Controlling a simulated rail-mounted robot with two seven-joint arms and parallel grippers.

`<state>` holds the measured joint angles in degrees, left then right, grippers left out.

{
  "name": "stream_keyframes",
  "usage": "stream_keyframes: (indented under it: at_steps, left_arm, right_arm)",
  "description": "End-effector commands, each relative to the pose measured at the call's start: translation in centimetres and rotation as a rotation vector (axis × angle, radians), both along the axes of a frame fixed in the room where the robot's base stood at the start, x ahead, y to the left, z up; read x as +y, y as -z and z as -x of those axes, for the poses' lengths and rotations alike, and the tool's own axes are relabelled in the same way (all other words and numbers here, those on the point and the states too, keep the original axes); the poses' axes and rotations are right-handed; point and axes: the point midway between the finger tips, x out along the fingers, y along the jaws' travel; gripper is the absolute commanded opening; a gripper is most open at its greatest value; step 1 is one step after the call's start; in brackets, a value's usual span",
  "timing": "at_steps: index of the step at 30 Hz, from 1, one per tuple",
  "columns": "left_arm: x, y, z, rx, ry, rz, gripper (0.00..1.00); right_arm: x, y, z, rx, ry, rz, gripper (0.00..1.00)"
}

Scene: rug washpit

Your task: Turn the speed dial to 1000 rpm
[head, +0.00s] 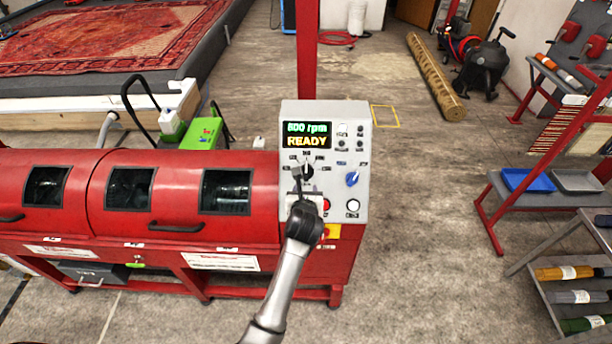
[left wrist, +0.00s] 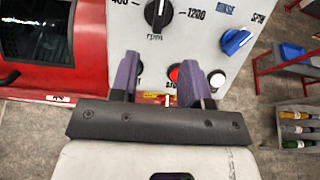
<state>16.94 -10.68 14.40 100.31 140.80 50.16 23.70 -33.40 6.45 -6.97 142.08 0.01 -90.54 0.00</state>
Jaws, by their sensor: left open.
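The speed dial (head: 307,170) is a black knob on the grey control panel (head: 359,119). It also shows in the left wrist view (left wrist: 158,13), at the top, with 400 printed left of it and 1200 right. Its white mark points roughly up there. The panel's display (head: 306,135) shows an rpm figure, perhaps 600 or 800, above READY. My left gripper (head: 303,190) is in front of the panel, just below the dial in the picture. In the left wrist view its two purple fingers (left wrist: 163,72) are apart with nothing between them. My right gripper is not in view.
A blue knob (head: 352,179) sits right of the dial. A red button (left wrist: 175,73) and a white button (head: 352,206) are below. The red machine (head: 180,200) extends left. Open floor lies right of the panel, before a shelf with blue tray (head: 528,181).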

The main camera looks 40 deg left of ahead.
Motion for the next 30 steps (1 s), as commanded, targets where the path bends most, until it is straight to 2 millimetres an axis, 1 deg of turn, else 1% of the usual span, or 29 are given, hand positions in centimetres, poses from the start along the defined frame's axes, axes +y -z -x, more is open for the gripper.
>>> stream_keyframes:
  at_steps: [9,15,21,30]
  left_arm:
    - [3.4,2.2,-4.4,0.0,0.0,-0.004,0.43]
    - [5.2,3.4,-6.7,0.0,0.0,-0.005,0.43]
    - [6.3,4.3,-8.2,0.0,0.0,-0.004,0.43]
    - [6.9,4.7,-9.1,0.0,0.0,-0.004,0.43]
  right_arm:
    - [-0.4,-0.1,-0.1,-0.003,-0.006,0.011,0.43]
    - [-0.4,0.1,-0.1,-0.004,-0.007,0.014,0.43]
    - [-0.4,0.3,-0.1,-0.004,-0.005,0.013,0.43]
    - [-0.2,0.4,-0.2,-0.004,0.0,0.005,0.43]
